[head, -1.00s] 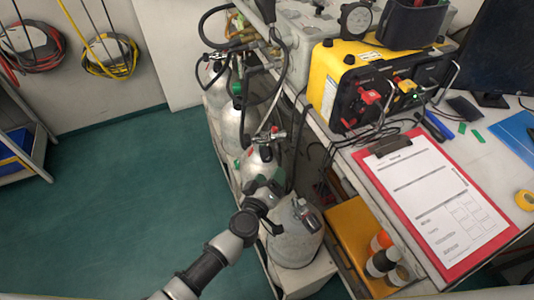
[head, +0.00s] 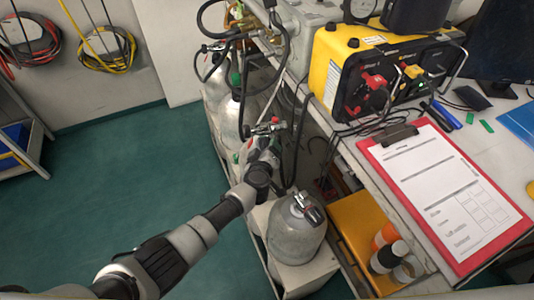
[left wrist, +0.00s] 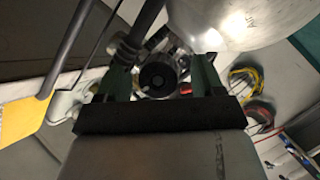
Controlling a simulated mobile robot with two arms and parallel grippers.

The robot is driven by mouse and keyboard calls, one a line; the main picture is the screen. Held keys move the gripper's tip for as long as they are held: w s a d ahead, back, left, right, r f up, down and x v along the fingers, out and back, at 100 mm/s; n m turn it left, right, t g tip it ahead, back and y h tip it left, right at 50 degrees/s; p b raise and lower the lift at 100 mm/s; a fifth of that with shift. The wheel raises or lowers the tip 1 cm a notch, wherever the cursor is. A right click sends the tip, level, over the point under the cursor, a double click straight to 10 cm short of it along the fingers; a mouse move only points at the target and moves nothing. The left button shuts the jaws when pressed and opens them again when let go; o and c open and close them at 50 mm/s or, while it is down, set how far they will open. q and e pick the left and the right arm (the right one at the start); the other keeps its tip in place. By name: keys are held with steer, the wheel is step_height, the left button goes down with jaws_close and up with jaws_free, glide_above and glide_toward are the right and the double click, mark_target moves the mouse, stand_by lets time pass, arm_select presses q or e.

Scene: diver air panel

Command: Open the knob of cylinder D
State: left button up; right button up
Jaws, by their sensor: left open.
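Several grey gas cylinders stand in a row beside the bench; I can read no letters on them. The front cylinder (head: 297,235) has a valve with a red-marked part (head: 309,207) on top. My left gripper (head: 262,148) is at the valve of the cylinder behind it, whose body my arm mostly hides. In the left wrist view a round black knob (left wrist: 157,76) lies between the two open green fingers of my left gripper (left wrist: 160,70). I cannot tell whether they touch it. A pale cylinder body (left wrist: 235,22) shows above right. My right gripper is out of view.
Black hoses (head: 299,125) hang close by my gripper and the valves. The bench carries a yellow-black panel box (head: 375,75) and a red clipboard (head: 452,262). An orange case (head: 360,225) is under the bench. The green floor (head: 110,190) at left is clear.

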arm_select(q)
steer(key=shift+w+d, duration=0.1)
steer(key=shift+w, duration=0.3)
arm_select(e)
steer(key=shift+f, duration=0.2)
arm_select(q)
steer(key=shift+c, duration=0.4)
